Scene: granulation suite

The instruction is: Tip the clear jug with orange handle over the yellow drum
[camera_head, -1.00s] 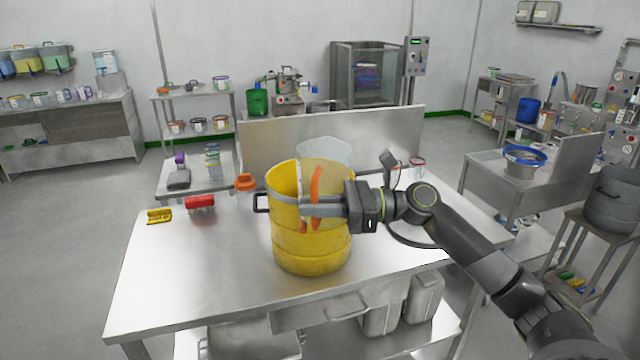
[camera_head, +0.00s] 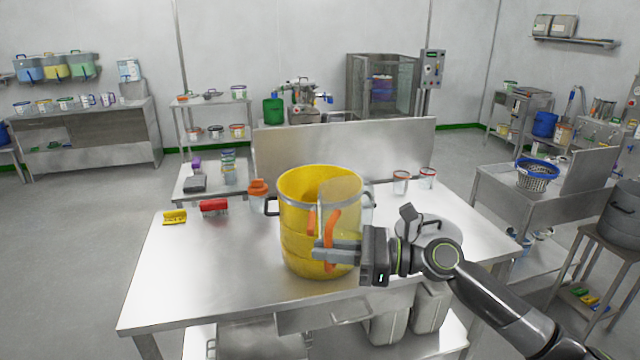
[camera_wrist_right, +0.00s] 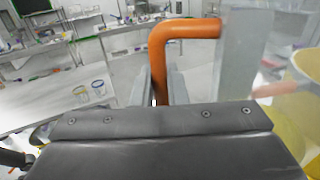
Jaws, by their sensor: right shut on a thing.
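The yellow drum (camera_head: 300,225) stands open-topped on the steel table, with a dark handle on its left side. The clear jug (camera_head: 342,195) is in front of the drum's right part in the head view, its see-through wall tinted by the yellow behind it. It looks near upright, though its outline is faint. My right gripper (camera_head: 322,251) is shut on the jug's orange handle (camera_head: 332,226). The wrist view shows the handle (camera_wrist_right: 186,30) between the fingers, the clear wall (camera_wrist_right: 243,50) beside it and the drum (camera_wrist_right: 300,115) at the right. My left gripper is out of view.
The steel table (camera_head: 200,280) is clear at the front left. An orange-capped jar (camera_head: 258,195), a red brush (camera_head: 213,207) and a yellow one (camera_head: 174,217) lie left of the drum. Two small tubs (camera_head: 401,183) stand behind right. A round grey lid (camera_head: 440,228) is partly behind my arm.

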